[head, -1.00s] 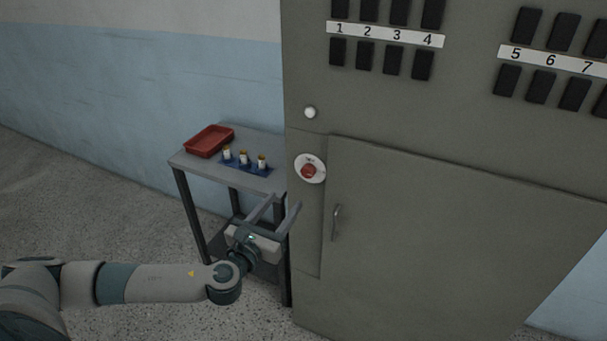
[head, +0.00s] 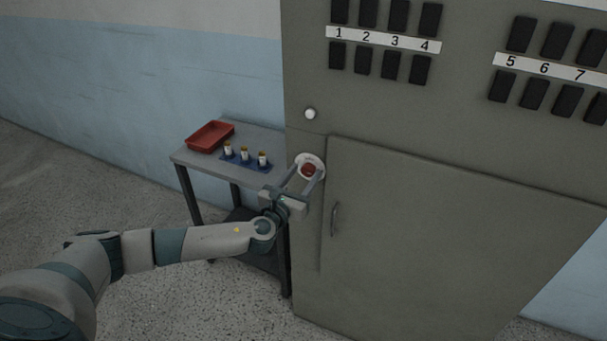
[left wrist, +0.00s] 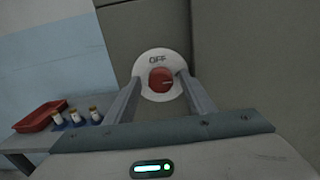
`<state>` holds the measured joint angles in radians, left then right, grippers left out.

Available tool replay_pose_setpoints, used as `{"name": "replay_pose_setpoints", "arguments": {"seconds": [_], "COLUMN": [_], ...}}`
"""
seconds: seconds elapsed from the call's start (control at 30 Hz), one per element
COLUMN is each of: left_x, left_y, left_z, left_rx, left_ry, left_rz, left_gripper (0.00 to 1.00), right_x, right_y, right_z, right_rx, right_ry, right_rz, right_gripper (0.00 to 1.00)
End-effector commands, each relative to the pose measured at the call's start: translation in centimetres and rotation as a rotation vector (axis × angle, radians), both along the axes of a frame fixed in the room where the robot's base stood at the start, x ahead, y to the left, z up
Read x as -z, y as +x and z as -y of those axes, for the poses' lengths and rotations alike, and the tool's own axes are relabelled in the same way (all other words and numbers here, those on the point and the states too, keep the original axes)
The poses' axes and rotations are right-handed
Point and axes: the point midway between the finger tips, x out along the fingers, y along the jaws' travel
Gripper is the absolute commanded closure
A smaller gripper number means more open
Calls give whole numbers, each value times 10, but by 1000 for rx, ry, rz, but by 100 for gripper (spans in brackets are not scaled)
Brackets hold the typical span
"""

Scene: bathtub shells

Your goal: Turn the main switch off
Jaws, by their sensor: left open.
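The main switch is a red knob (head: 308,170) on a round white plate (head: 304,158) on the grey cabinet (head: 440,230). The red knob also shows in the left wrist view (left wrist: 161,79), with the word OFF on the plate (left wrist: 157,58) above it. My left gripper (head: 304,180) is open. Its two fingers point at the switch, one to each side of the knob in the picture. I cannot tell whether they touch the plate or the knob. My right gripper is not in view.
A small table (head: 262,139) stands left of the cabinet with a red tray (head: 210,136) and several small bottles in a blue holder (head: 254,167). The cabinet has a door handle (head: 334,219), a white round button (head: 310,114) and rows of black switches (head: 362,62).

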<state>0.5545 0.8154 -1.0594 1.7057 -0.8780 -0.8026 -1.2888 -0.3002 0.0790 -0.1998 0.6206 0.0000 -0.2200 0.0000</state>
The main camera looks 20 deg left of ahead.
Motion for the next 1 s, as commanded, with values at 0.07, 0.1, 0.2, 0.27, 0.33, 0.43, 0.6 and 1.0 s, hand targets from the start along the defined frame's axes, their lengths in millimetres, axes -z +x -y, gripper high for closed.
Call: {"name": "replay_pose_setpoints", "arguments": {"seconds": [0.07,0.1,0.2,0.27,0.33,0.43,0.6,1.0], "left_x": [0,0,0,0,0,0,0,2], "left_y": [0,0,0,0,0,0,0,0], "left_z": [0,0,0,0,0,0,0,0], "left_rx": [0,0,0,0,0,0,0,0], "left_ry": [0,0,0,0,0,0,-4,-127], "left_rz": [0,0,0,0,0,0,0,1], "left_gripper": [51,51,51,60,77,92,92,92], "right_x": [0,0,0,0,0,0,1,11], "right_y": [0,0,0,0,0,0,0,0], "right_z": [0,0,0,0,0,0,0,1], "right_rx": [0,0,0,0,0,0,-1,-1], "right_ry": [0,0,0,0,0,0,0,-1], "right_rz": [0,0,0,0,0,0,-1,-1], "right_gripper": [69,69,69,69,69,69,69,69]}}
